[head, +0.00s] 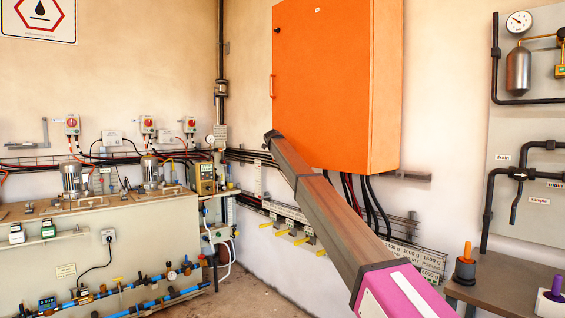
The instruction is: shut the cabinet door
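The orange wall cabinet (386,95) hangs on the right-hand wall in the head view. Its door (322,80) faces left and front, and its top is cut off by the frame. A small orange handle (272,86) is on the door's left edge. The door looks close to flush with the cabinet body; I cannot tell if a small gap is left. My long arm link crosses from the lower right to the door's lower left corner and covers part of its bottom edge. No gripper fingers show, and contact with the door cannot be judged.
Black cables (372,205) hang below the cabinet. A bench with pumps and blue pipes (145,300) stands at left. A pipe panel (540,130) is on the right wall, above a brown table (500,275). Some floor (240,292) is clear in the middle.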

